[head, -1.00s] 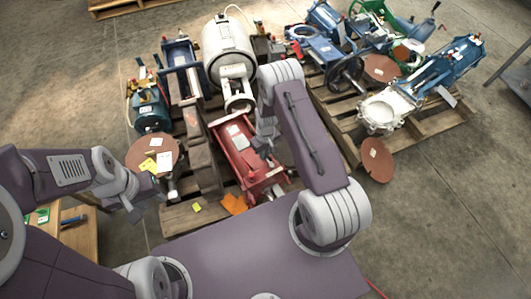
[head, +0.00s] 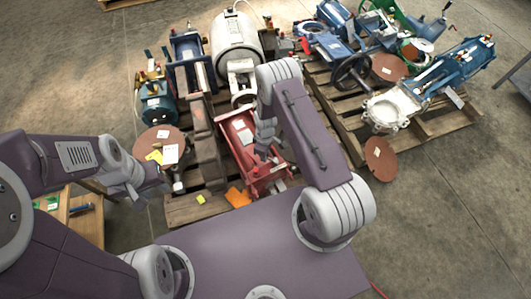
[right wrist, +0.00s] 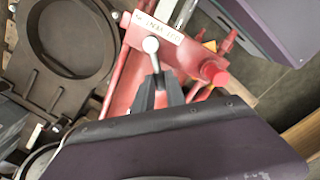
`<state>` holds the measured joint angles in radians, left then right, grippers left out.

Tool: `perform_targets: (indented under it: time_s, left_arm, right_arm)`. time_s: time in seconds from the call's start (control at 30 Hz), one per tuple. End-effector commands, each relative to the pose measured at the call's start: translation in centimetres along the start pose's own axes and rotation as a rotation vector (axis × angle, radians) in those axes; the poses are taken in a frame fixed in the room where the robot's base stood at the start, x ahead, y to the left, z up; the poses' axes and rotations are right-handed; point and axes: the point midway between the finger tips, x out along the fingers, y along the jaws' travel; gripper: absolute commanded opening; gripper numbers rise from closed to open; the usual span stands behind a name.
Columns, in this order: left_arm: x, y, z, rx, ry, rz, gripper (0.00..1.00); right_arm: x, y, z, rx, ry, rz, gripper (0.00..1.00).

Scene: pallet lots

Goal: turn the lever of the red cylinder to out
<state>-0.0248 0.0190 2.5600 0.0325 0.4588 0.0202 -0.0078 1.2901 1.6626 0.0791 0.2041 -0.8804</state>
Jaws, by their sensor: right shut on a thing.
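The red cylinder (head: 236,136) lies on the left pallet, partly hidden behind my right arm. In the right wrist view its red body (right wrist: 126,75) carries a white label plate (right wrist: 158,27) with dark letters. The lever (right wrist: 151,47) shows as a pale round knob on a short stem. My right gripper (right wrist: 157,85) is shut on this lever, with the knob standing beyond the fingertips. In the head view the right fingers are mostly hidden beside the cylinder. My left gripper (head: 150,185) is beside the pallet's left front; its jaw opening is unclear.
Around the cylinder stand a white motor (head: 233,37), blue machines and a rusty flange part (head: 207,150). A right pallet (head: 440,126) bears blue and white valves. A brown disc (head: 380,158) lies at its front. Open concrete floor is at the right.

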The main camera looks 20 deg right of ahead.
Motion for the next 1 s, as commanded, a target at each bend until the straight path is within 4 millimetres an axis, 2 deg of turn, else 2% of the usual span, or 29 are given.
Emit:
perform_targets:
  time_s: [0.5, 0.53, 0.6, 0.9, 1.0]
  left_arm:
    - [-0.06, 0.00, -0.01, 0.000, 0.000, 0.000, 0.36]
    - [-0.06, 0.00, -0.01, 0.000, 0.000, 0.000, 0.36]
    - [-0.06, 0.00, 0.00, 0.000, 0.000, 0.000, 0.36]
    - [-0.01, 0.00, 0.00, 0.000, 0.000, 0.000, 0.36]
    - [0.32, -0.01, 0.04, 0.000, 0.000, 0.000, 0.36]
  right_arm:
    - [0.06, -0.29, 0.23, -0.021, -0.006, -0.006, 0.00]
    - [0.06, -0.29, 0.23, -0.021, -0.006, -0.006, 0.21]
    - [0.06, -0.27, 0.21, -0.020, -0.005, -0.005, 0.38]
    - [0.05, -0.14, 0.11, -0.013, -0.003, -0.002, 0.38]
    - [0.17, 0.29, 0.12, 0.055, 0.000, -0.001, 0.38]
